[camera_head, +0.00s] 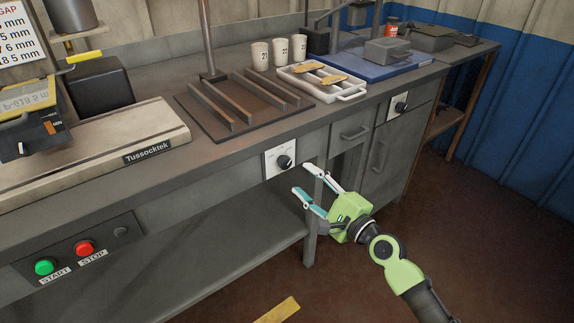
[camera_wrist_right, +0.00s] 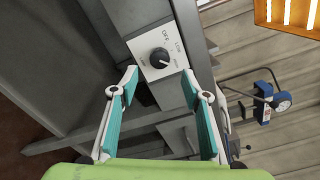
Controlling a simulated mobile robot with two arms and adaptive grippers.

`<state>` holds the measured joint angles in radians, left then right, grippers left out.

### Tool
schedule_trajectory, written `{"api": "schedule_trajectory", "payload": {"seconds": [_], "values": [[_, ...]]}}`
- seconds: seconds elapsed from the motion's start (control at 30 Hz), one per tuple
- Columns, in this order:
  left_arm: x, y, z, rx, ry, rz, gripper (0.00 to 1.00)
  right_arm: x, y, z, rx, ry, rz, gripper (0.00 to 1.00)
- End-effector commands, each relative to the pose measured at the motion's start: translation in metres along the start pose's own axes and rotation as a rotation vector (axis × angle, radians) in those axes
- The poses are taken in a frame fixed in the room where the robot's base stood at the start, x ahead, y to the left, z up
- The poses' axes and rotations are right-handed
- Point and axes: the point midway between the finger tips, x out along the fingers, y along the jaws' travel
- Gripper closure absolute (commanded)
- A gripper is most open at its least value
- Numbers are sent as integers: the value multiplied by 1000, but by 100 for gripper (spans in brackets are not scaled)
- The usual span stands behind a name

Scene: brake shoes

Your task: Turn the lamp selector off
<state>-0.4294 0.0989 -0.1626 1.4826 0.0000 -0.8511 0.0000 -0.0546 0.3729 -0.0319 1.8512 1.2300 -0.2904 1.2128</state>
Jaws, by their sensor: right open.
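The lamp selector is a black round knob (camera_head: 284,162) on a white plate (camera_head: 272,160) on the front of the grey bench. In the right wrist view the knob (camera_wrist_right: 159,58) has a pale pointer mark, and its plate reads OFF and LOW, with other small labels I cannot read surely. My right gripper (camera_head: 303,178) is open and empty, just in front of and slightly right of the knob in the head view. In the wrist view the knob lies ahead, between and beyond the two fingertips (camera_wrist_right: 159,80), apart from them. My left gripper does not show.
A second knob plate (camera_head: 397,107) sits further right on the bench front. Green START (camera_head: 44,267) and red STOP (camera_head: 84,248) buttons are at lower left. A slotted tray (camera_head: 222,112), white cups (camera_head: 279,52) and a white tray (camera_head: 352,95) stand on top. Floor in front is open.

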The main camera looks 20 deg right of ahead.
Motion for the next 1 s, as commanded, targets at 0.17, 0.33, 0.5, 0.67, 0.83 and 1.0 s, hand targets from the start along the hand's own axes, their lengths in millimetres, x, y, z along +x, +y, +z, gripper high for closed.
{"api": "schedule_trajectory", "payload": {"seconds": [0.17,0.33,0.5,0.67,0.83,1.0], "values": [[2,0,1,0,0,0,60,40,-1,0,1,0,-3,57],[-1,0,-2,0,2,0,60,67,0,-1,-1,1,-2,57],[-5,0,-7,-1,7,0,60,80,0,-1,-2,1,-1,57],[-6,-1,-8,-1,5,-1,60,83,1,-1,-2,1,0,57],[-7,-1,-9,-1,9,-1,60,83,1,-1,-2,1,0,57],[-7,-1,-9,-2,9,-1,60,83,1,-1,-2,1,0,96]]}}
